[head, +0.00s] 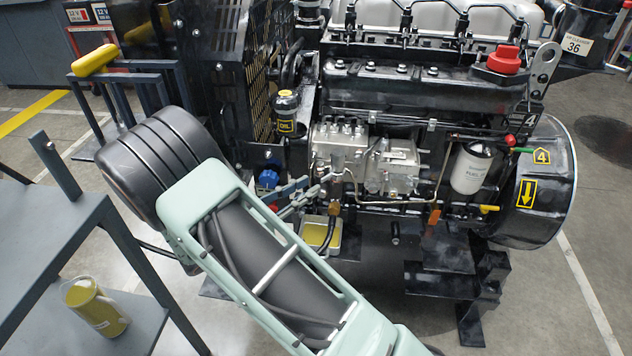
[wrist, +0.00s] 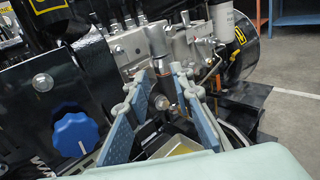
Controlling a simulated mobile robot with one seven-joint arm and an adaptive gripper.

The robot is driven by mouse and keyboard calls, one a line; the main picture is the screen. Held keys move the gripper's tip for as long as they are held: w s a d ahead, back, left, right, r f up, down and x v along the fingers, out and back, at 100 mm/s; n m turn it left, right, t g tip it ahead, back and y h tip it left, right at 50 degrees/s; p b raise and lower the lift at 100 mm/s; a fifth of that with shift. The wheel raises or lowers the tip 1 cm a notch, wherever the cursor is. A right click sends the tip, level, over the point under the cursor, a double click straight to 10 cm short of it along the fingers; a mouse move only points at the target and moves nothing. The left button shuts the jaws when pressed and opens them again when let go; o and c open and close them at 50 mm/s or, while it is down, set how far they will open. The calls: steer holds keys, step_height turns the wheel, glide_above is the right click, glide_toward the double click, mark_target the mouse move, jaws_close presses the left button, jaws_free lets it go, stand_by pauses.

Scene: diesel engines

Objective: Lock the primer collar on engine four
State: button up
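Engine four (head: 420,130) stands at centre and right in the head view, with a yellow "4" label on its round housing. A silver fuel pump (head: 340,145) is on its near side. My gripper (head: 318,186) reaches the engine just below this pump. In the wrist view, my gripper (wrist: 163,76) has its two blue-grey fingers spread apart. A small round metal knob (wrist: 161,102), possibly the primer collar, shows in the gap between them. I cannot tell whether either finger touches it. Its lock position cannot be read.
A blue knob (wrist: 75,134) is left of the fingers. A yellow tray (head: 322,234) lies below the pump. A white filter (head: 474,168) and a red-handled lever (head: 511,141) are to the right. A grey cart (head: 60,225) with a yellow can (head: 95,306) stands at left.

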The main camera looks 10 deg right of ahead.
steer(key=v, duration=0.7)
steer(key=shift+s, duration=0.15)
steer(key=shift+a, duration=0.15)
